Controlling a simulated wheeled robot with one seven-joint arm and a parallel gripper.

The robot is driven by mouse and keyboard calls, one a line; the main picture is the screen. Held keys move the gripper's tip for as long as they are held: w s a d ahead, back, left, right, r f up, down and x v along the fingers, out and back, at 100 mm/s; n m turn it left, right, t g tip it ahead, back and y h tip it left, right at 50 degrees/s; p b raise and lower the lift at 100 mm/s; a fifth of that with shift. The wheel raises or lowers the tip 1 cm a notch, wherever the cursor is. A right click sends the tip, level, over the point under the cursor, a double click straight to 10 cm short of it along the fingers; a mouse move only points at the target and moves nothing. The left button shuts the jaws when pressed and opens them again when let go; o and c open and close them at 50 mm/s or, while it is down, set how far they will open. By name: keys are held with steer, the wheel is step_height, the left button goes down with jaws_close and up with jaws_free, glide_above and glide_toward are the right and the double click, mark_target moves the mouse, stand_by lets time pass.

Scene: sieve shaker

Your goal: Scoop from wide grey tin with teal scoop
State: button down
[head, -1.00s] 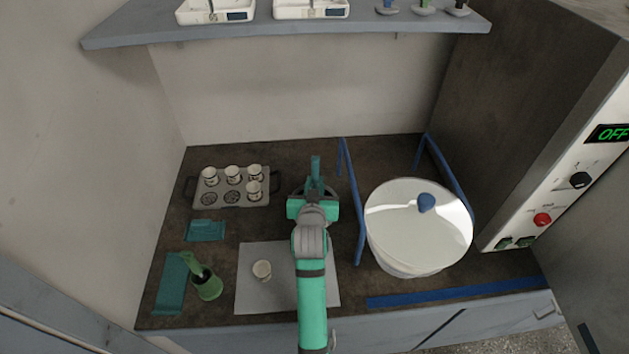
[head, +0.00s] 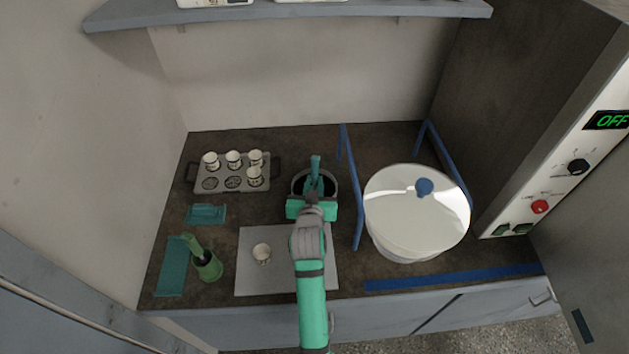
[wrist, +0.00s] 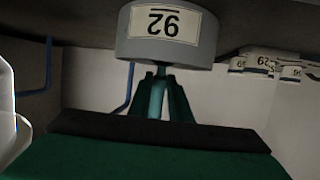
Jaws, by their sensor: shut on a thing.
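The wide grey tin (head: 335,182) stands on the dark bench just behind the grey mat, with dark contents or a dark inside showing. In the wrist view the tin (wrist: 126,38) fills the top, its white label upside down. My gripper (head: 313,196) is over the near side of the tin and covers part of it. It is shut on the teal scoop (head: 316,163), whose upper part stands up over the tin's opening. The gripper's fingers (wrist: 160,97) show in the wrist view, in front of the tin. The scoop's lower end is hidden, so I cannot tell whether it holds anything.
A large white lidded tub (head: 405,225) stands close right, between blue rails (head: 351,190). A tray (head: 222,184) with several small cups is at left. A green holder (head: 207,266) stands front left. A shelf (head: 380,12) overhangs the back.

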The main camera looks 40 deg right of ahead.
steer(key=shift+s+a, duration=0.35)
steer(key=shift+a, duration=0.1)
steer(key=shift+r, duration=0.25)
steer(key=shift+w+d+r+g+y, duration=0.35)
steer(key=shift+w+d+g+y, duration=0.25)
steer(key=shift+g+y, duration=0.1)
steer(key=shift+w+d+r+g+y, duration=0.3)
steer(key=shift+w+g+y, duration=0.15)
steer(key=shift+g+y, duration=0.2)
steer(key=shift+f, duration=0.1)
stand_by(0.4)
